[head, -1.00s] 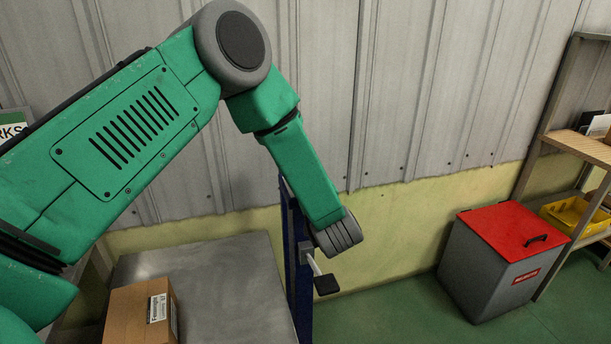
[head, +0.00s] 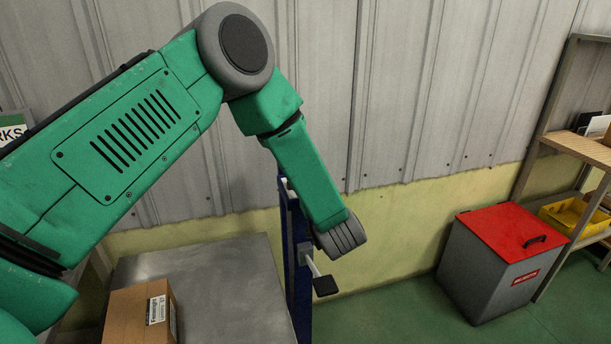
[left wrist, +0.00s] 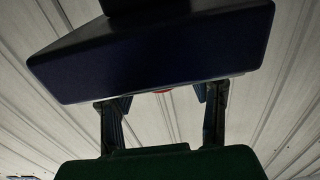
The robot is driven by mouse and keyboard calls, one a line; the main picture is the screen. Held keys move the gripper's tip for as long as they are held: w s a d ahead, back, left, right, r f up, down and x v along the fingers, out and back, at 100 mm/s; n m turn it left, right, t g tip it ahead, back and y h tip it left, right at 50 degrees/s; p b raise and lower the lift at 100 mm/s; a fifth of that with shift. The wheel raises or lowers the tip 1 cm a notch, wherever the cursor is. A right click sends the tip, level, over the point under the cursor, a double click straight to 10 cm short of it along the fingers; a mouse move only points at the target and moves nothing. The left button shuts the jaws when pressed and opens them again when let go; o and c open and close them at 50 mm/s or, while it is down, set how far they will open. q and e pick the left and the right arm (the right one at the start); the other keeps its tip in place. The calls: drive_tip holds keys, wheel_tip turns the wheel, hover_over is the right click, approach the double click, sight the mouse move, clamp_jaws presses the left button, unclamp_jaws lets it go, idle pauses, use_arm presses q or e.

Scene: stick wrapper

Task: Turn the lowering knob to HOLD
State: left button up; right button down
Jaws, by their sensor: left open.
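In the head view my left arm reaches over a dark blue upright post (head: 298,265). A white lever with a black end piece (head: 325,285) sticks out from a grey bracket on the post. My arm's wrist end is beside the upper part of the post, and its fingers cannot be made out there. In the left wrist view my left gripper (left wrist: 163,100) is open, its two fingers apart below a large dark blue block (left wrist: 150,62). A small red part (left wrist: 163,91) shows between the fingertips at the block's lower edge, mostly hidden. No knob marking is readable. My right gripper is not in view.
A metal table (head: 230,285) stands left of the post with a cardboard box (head: 140,315) on it. A grey bin with a red lid (head: 515,235) stands at right by a shelf with a yellow tray (head: 575,217). The green floor between is clear.

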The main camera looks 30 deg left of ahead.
use_arm(q)
drive_tip(key=v, duration=1.2)
drive_tip(key=shift+w+a, duration=0.1)
